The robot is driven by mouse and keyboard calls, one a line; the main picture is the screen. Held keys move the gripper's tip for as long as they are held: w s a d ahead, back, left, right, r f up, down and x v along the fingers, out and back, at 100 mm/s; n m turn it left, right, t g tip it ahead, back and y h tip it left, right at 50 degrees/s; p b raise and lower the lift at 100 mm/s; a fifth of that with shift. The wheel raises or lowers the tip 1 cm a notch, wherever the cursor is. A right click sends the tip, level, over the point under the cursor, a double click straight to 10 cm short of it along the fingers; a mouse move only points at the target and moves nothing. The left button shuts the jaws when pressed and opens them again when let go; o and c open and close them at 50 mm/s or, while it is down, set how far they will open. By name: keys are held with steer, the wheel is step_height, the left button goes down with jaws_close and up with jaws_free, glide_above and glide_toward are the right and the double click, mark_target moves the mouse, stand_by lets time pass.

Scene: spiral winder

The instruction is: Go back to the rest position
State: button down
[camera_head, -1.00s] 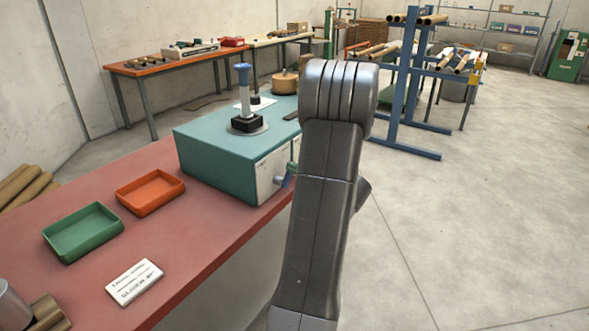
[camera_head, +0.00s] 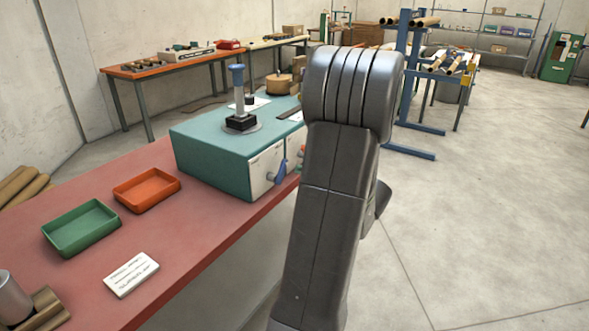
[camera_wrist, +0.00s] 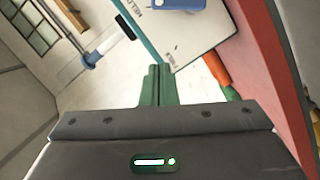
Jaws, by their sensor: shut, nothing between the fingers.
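My gripper (camera_wrist: 158,85) shows in the wrist view as two green fingers pressed together, with nothing between them. In the head view my dark grey arm rises on the right of the bench, and my gripper is hidden behind it. The teal winder box (camera_head: 215,160) stands on the red bench, with an upright blue-topped spindle (camera_head: 239,98) on its top and a blue lever (camera_head: 277,172) on its pale front panel. In the wrist view the tilted pale panel (camera_wrist: 205,25) lies beyond the fingers, apart from them.
The red bench (camera_head: 200,235) holds an orange tray (camera_head: 147,190), a green tray (camera_head: 82,228) and a white card (camera_head: 131,275). A metal cylinder (camera_head: 12,300) stands at its near left. A blue rack (camera_head: 405,75) stands behind my arm. The floor at right is clear.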

steer(key=shift+s+d, duration=0.2)
steer(key=shift+s, duration=0.1)
